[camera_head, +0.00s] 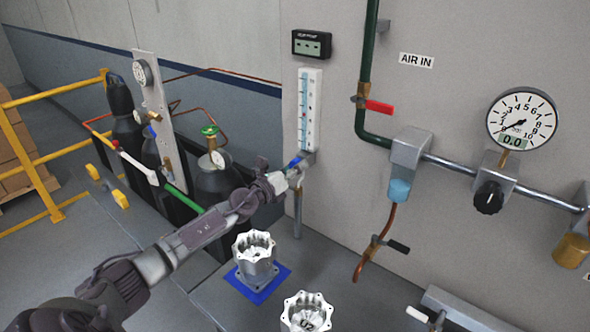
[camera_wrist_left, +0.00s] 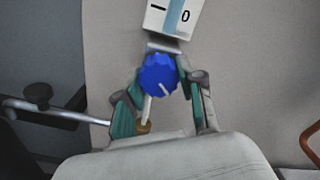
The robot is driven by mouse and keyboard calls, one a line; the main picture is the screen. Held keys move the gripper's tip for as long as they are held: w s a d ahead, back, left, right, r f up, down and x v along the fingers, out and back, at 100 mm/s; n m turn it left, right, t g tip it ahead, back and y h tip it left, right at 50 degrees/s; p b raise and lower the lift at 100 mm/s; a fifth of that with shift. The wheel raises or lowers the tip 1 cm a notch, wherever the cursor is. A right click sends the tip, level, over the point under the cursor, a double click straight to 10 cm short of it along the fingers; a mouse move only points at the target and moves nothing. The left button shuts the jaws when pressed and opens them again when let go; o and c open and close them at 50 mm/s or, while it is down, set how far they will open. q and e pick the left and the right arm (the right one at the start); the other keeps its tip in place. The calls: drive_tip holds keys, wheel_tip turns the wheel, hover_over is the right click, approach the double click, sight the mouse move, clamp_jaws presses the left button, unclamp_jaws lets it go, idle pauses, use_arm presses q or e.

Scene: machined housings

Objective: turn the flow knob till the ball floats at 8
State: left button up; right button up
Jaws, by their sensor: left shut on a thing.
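The flowmeter (camera_head: 309,105) is a tall white scale on the wall panel in the head view. A small reddish mark shows about halfway up its tube, but the ball and its reading are too small to tell. The blue flow knob (camera_head: 295,161) sits at its foot. In the left wrist view the knob (camera_wrist_left: 158,74) has a pale pointer line aimed to the lower right, and the scale's lower end (camera_wrist_left: 172,18) shows a 0. My left gripper (camera_head: 293,172) is shut on the knob, one finger on each side. My right gripper is not in view.
A digital display (camera_head: 312,44) hangs above the flowmeter. Right of it are a red-handled valve (camera_head: 378,106) and a round gauge (camera_head: 521,119) showing 0.0. Two machined housings (camera_head: 255,258) (camera_head: 307,312) stand below, one on a blue pad (camera_head: 262,292). Gas cylinders (camera_head: 217,178) stand left.

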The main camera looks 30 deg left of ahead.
use_arm(q)
drive_tip(key=m, duration=0.4)
drive_tip(key=shift+a+m, duration=0.1)
drive_tip(key=shift+m, duration=0.3)
drive_tip(key=m, duration=0.3)
drive_tip(key=shift+r+m, duration=0.1)
drive_tip(key=shift+m, duration=0.2)
drive_tip(key=m, duration=0.4)
drive_tip(key=shift+a, duration=0.1)
drive_tip(key=shift+m+p, duration=0.3)
drive_tip(key=shift+m, duration=1.7)
drive_tip(key=o, duration=1.1)
drive_tip(key=shift+w, duration=0.1)
drive_tip(key=shift+o, duration=0.2)
